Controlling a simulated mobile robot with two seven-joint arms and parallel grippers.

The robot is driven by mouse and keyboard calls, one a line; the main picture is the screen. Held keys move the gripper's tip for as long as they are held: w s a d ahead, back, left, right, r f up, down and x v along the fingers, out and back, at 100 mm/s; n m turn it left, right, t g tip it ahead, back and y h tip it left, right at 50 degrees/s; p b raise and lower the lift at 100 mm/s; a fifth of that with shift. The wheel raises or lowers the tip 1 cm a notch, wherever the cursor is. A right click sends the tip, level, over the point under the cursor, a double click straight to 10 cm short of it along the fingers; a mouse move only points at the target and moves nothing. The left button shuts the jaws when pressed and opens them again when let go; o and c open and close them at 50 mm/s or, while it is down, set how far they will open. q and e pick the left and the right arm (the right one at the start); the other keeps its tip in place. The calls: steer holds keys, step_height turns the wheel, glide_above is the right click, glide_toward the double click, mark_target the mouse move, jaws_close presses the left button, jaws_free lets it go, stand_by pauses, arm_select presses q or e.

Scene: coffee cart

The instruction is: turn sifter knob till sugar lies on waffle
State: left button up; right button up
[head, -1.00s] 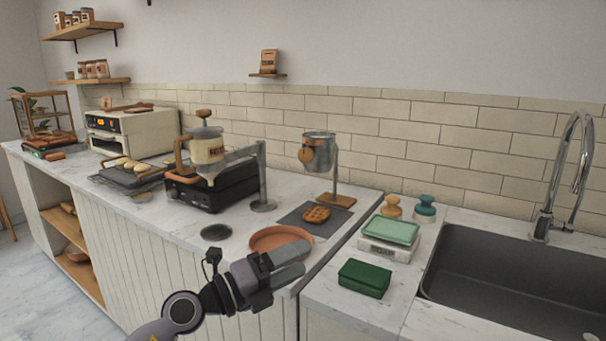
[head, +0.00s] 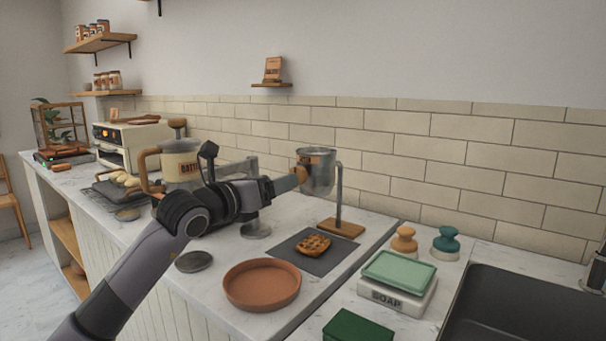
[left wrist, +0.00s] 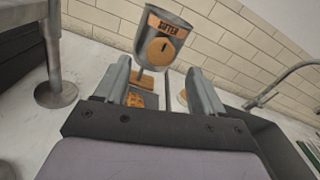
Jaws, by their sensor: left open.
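The metal sifter (head: 318,172) hangs from a post on a wooden base (head: 341,227). Its round wooden knob (left wrist: 161,50) faces my left gripper. In the head view the left gripper (head: 283,184) reaches the knob, and contact cannot be told. The waffle (head: 313,245) lies on a dark mat (head: 324,264) below the sifter; no white sugar shows on it. My right gripper is not in view.
A terracotta plate (head: 262,285) lies in front of the mat. The batter dispenser (head: 182,165) stands left, behind my arm. A soap scale (head: 396,287), two stampers and the sink (head: 510,315) are at the right.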

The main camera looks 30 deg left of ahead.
arm_select(q)
steer(key=w+p, duration=0.1)
steer(key=w, duration=0.5)
steer(key=shift+w+d+p, duration=0.2)
steer(key=shift+d+p, duration=0.1)
steer(key=shift+p, duration=0.1)
steer(key=c, duration=1.1)
